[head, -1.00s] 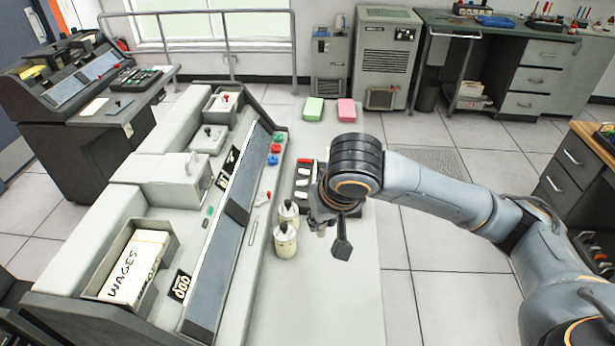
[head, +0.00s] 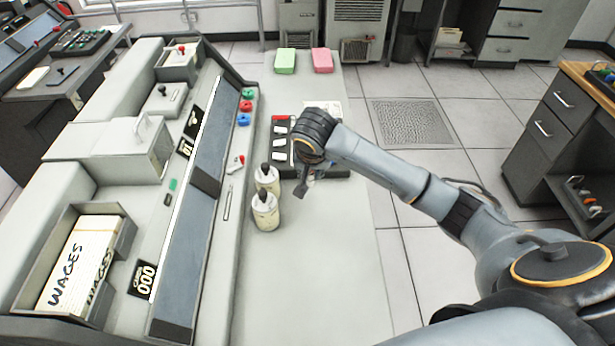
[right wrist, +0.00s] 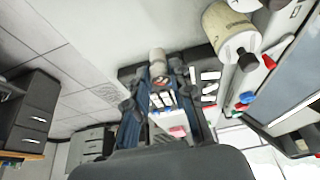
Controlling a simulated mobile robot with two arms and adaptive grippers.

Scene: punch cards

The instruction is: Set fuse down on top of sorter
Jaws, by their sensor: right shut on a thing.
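The fuse (right wrist: 158,64) is a small pale cylinder with a darker end, seen between the fingertips of my right gripper (right wrist: 160,80) in the right wrist view. The right gripper (head: 303,186) is shut on it, above the pale worktop, just right of two cream bottles; in the head view the fuse is mostly hidden by the gripper. The sorter appears to be the long grey machine (head: 105,160) at left, with stepped flat tops and a sloping dark-blue panel. My left gripper is out of view.
Two dark-capped bottles (head: 265,212) stand beside the machine. A black tray with white and red pieces (head: 277,148) lies behind my gripper. A card tray marked WAGES (head: 125,262) occupies the machine's near end. The front worktop (head: 310,285) is clear.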

